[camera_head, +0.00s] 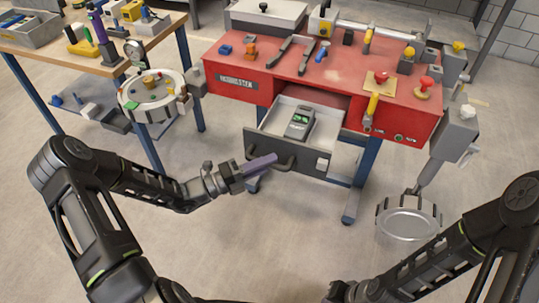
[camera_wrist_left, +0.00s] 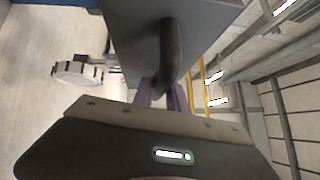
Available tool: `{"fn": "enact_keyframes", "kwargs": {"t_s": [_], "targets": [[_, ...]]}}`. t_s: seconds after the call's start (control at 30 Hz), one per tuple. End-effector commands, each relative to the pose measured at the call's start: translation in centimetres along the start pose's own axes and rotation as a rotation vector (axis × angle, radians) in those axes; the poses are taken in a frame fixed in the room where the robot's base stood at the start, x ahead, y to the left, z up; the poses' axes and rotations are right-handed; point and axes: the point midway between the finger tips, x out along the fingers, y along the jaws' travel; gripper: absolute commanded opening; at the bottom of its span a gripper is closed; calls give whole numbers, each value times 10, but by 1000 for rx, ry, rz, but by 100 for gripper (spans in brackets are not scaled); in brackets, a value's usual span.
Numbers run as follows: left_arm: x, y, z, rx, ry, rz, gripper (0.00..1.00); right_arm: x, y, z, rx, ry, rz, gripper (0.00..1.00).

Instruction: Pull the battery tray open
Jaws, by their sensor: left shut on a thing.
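The battery tray (camera_head: 272,146) is a grey drawer under the red workbench. It stands out from the bench, with its inside visible. A dark battery unit with a green display (camera_head: 300,122) sits in it. A dark handle bar (camera_head: 287,164) runs across its front, and it also shows in the wrist view (camera_wrist_left: 171,55). My left gripper (camera_head: 261,165), with purple fingers, is at the left part of the handle and shut on it. The fingers (camera_wrist_left: 163,95) show at the handle's near end in the wrist view.
The red workbench (camera_head: 335,72) carries several tools and knobs. A wooden table (camera_head: 85,55) with a round dish fixture (camera_head: 152,100) stands at the left. A round metal pan (camera_head: 408,224) is at the right. The floor before the tray is clear.

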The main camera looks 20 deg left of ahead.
Motion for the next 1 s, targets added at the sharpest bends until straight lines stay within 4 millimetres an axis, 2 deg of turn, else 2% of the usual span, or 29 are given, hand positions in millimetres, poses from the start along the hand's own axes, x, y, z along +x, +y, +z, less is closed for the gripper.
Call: {"fn": "enact_keyframes", "kwargs": {"t_s": [0.2, 0.23, 0.5, 0.8, 1.0], "targets": [[0, 1, 0, 0, 1, 2, 0, 0, 0, 0, 0, 0, 0, 0], [0, 1, 0, 0, 1, 2, 19, 0, 0, 0, 0, 0, 0, 0], [0, 1, 0, 0, 1, 1, 40, 0, 0, 0, 0, 0, 0, 0], [-2, 1, 0, 1, 0, 1, 40, 1, 0, 0, 0, 0, 0, 0], [-23, 2, 1, 0, -2, 3, 40, 3, 1, 0, 0, 0, 0, 0]]}}
